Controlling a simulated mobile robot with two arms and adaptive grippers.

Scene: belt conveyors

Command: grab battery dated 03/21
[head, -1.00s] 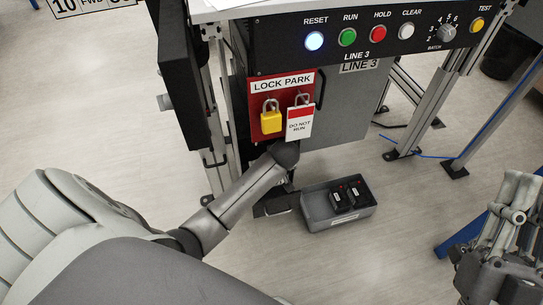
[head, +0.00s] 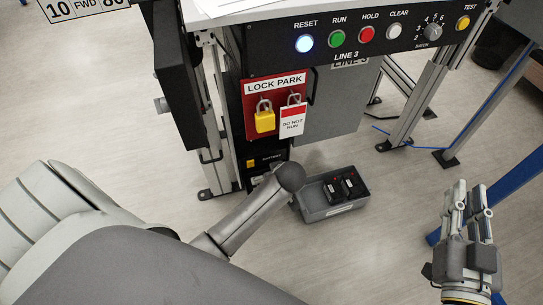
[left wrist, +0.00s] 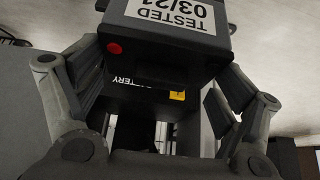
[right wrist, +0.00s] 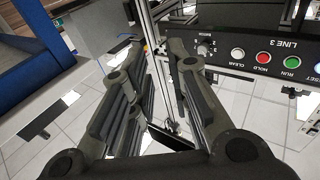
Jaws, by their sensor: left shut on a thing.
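In the left wrist view, a dark battery (left wrist: 158,60) with a red button and a white label reading TESTED 03/21, upside down in the picture, sits between the fingers of my left gripper (left wrist: 162,82), which is shut on it. Behind it is a dark panel (left wrist: 176,118) with BATTERY lettering and a yellow square. This panel (head: 270,160) also shows low on the cabinet in the head view. There my left gripper is hidden by its own arm. My right gripper (head: 468,192) is open and empty at the right; its spread fingers show in the right wrist view (right wrist: 158,75).
A grey bin (head: 333,211) holding two dark batteries (head: 343,187) stands on the floor beside the cabinet. Above are a red LOCK PARK board (head: 254,112) with a yellow padlock, and a button panel (head: 382,36). Metal frame legs stand at the right.

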